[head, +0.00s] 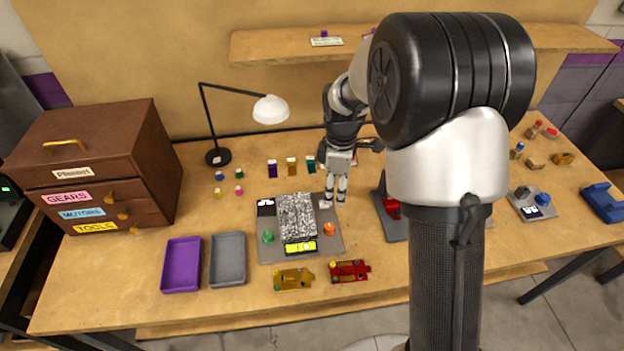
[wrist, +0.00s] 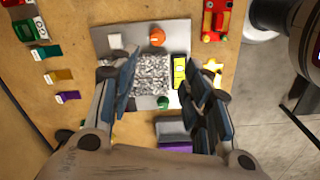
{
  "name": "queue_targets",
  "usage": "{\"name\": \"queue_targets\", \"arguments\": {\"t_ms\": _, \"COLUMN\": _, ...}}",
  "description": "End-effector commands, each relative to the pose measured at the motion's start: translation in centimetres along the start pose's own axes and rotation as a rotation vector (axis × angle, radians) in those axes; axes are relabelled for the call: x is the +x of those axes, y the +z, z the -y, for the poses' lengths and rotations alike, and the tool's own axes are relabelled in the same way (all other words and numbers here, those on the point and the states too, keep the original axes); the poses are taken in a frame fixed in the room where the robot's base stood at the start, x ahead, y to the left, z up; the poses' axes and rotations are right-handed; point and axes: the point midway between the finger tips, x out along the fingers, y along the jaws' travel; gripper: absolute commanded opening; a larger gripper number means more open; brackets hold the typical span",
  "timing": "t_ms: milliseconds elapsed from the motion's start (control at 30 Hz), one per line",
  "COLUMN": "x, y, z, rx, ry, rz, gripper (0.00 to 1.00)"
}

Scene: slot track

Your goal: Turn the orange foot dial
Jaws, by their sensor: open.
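The orange foot dial (head: 329,229) sits at the right side of a grey base plate (head: 333,247). In the wrist view the orange dial (wrist: 157,37) is near the plate's upper edge, beyond the fingertips. A speckled grey block (head: 296,216) stands mid-plate, with a yellow display (head: 300,247) in front and a green dial (head: 267,237) at left. The wrist view shows the green dial (wrist: 163,102) between my fingers. My gripper (head: 335,203) is open and empty, pointing down. It appears above the plate and touches nothing that I can see.
A yellow car (head: 293,280) and a red car (head: 349,271) lie in front of the plate. A purple tray (head: 181,265) and a grey tray (head: 228,260) lie left. A lamp (head: 269,108) stands behind. My arm hides part of the right side.

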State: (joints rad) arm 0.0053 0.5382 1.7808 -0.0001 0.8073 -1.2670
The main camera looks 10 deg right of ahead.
Motion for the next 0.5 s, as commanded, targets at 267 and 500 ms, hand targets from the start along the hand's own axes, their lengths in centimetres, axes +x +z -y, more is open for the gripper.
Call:
{"name": "queue_targets", "arguments": {"t_ms": 267, "x": 2.8, "y": -0.1, "z": -0.5, "rx": -0.050, "ry": -0.017, "rz": 0.005, "gripper": 0.44}}
{"name": "queue_targets", "arguments": {"t_ms": 500, "x": 7.8, "y": -0.1, "z": -0.3, "rx": -0.048, "ry": -0.019, "rz": 0.005, "gripper": 0.44}}
